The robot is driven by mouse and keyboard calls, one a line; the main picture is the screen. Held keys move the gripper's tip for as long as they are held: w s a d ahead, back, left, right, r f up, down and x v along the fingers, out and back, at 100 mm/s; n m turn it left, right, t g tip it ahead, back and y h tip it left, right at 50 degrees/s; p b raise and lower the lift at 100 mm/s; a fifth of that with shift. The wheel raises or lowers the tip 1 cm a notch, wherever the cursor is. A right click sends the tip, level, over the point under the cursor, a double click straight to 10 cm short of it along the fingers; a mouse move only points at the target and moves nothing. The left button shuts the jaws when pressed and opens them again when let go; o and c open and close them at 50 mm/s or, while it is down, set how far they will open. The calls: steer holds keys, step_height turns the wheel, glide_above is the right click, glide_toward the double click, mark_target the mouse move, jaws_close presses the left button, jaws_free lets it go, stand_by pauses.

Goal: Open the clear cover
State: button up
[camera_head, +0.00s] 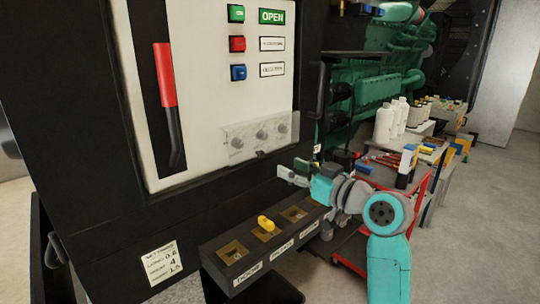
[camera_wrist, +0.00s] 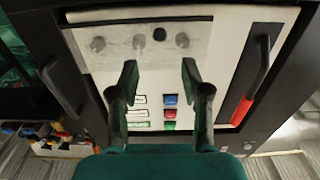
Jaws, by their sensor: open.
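The clear cover (camera_head: 252,131) is a see-through panel low on the white cabinet face, lying over a row of three grey knobs (camera_head: 262,134). It looks closed. In the wrist view, where the panel appears upside down, the cover (camera_wrist: 118,58) spans the upper part, with the knobs (camera_wrist: 98,44) and a dark round spot (camera_wrist: 159,34) among them. My gripper (camera_head: 288,172) is just below and right of the cover in the head view, apart from it as far as I can tell. Its two fingers (camera_wrist: 160,78) are spread and empty, facing the panel.
A red-handled lever (camera_head: 167,90) and coloured push buttons (camera_head: 237,44) are on the panel. A ledge with a yellow knob (camera_head: 265,223) juts out below my gripper. A red cart (camera_head: 421,197) and white bottles (camera_head: 384,124) stand at right. Floor is clear at far right.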

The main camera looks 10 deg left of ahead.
mark_target(263, 155)
steer(key=x, duration=1)
steer(key=shift+w+a, duration=0.15)
steer(key=shift+w, duration=0.05)
jaws_close()
